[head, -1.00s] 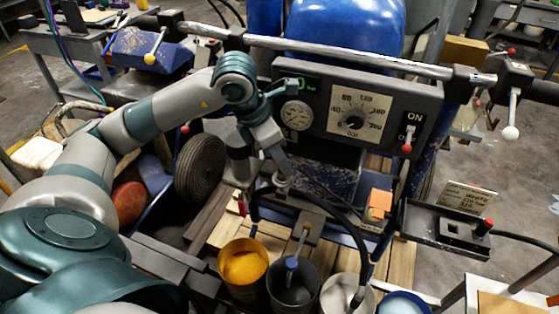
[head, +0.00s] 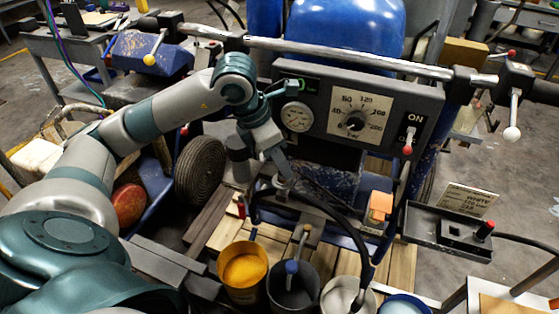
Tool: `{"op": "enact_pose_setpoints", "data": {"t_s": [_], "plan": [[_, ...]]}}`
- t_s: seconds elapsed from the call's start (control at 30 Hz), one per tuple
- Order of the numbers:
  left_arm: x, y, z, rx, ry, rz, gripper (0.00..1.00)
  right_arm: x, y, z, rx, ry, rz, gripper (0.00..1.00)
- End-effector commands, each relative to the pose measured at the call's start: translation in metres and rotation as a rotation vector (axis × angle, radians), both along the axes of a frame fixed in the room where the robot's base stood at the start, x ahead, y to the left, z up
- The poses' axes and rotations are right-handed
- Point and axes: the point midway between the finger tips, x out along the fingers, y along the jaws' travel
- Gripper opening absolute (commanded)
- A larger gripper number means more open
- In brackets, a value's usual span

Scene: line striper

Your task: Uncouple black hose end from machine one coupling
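The line striper (head: 345,30) stands in front of me, with a grey control panel holding a gauge, a dial and an ON switch. A black hose (head: 335,208) curves from below the panel down toward the buckets. My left gripper (head: 284,183) points down at the hose's upper end, beside the coupling area under the panel. Its fingertips are small and partly hidden against the dark hose, so I cannot tell whether they are closed on the hose end. The coupling itself is not clearly visible. My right gripper is not in view.
A yellow paint bucket (head: 243,268), a dark grey bucket (head: 293,285) and a white bucket (head: 345,295) stand below the gripper. An orange block (head: 381,204) sits to the right. A black tray (head: 448,230) with a red-topped knob is further right. A tyre (head: 201,170) is left of my gripper.

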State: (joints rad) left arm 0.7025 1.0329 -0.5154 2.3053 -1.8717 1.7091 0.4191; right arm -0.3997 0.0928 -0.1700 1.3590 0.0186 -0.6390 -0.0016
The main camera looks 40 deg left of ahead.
Motion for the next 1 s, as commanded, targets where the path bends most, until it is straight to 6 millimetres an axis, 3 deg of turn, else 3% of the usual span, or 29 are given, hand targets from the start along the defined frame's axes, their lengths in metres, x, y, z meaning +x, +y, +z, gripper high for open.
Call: {"op": "enact_pose_setpoints", "data": {"t_s": [0.17,0.3,1.0], "plan": [[0.0000,0.0001,0.0003,0.000,0.000,0.000,0.34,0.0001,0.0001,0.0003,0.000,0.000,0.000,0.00],[0.0001,0.0001,0.0002,0.000,0.000,0.000,0.00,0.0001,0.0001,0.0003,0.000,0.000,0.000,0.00],[0.0003,0.0001,0.0083,0.000,-0.002,0.000,0.00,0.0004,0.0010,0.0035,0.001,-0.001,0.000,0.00]]}}
